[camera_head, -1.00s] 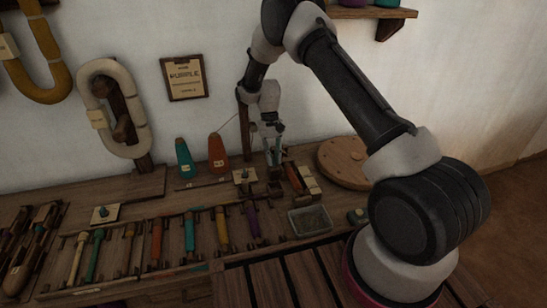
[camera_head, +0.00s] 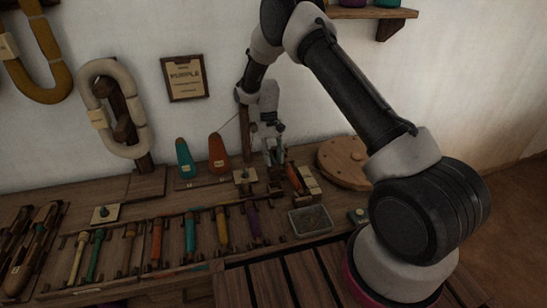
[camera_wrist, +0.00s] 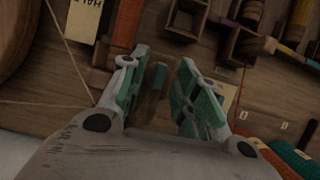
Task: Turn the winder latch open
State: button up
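My gripper (camera_head: 274,160) points down over the bench beside the dark winder post in the head view. In the wrist view my gripper (camera_wrist: 159,68) has its two green-padded fingers apart. A small teal upright piece (camera_wrist: 160,75), which looks like the winder latch, stands between the fingers. I see a gap on each side of it, so it does not look gripped. In the head view the latch is hidden behind or between the fingers. Whether the latch is turned cannot be told.
A teal cone (camera_head: 185,158) and an orange cone (camera_head: 217,153) stand left of the gripper. A round wooden disc (camera_head: 345,162) and a grey tray (camera_head: 310,221) lie to the right. A cream-labelled block (camera_wrist: 84,20) is close to the fingers. Coloured bobbins lie in a rack in front.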

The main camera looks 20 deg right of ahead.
jog(key=shift+r, duration=0.1)
jog(key=v, duration=1.1)
jog(key=shift+w+r, duration=0.25)
jog(key=shift+r, duration=0.1)
jog(key=s+d+r+t, duration=0.3)
jog(key=s+d+r, duration=0.2)
jog(key=s+r, duration=0.4)
jog(key=s+d+r+t, duration=0.3)
jog(key=s+r, duration=0.6)
jog(key=s, duration=0.8)
jog(key=s+d+r+t, duration=0.2)
jog(key=s+d+r, duration=0.4)
jog(key=s+r, duration=0.3)
jog(key=shift+s+d+t, duration=0.35)
jog(key=shift+s+t, duration=0.05)
jog(key=shift+s, duration=1.7)
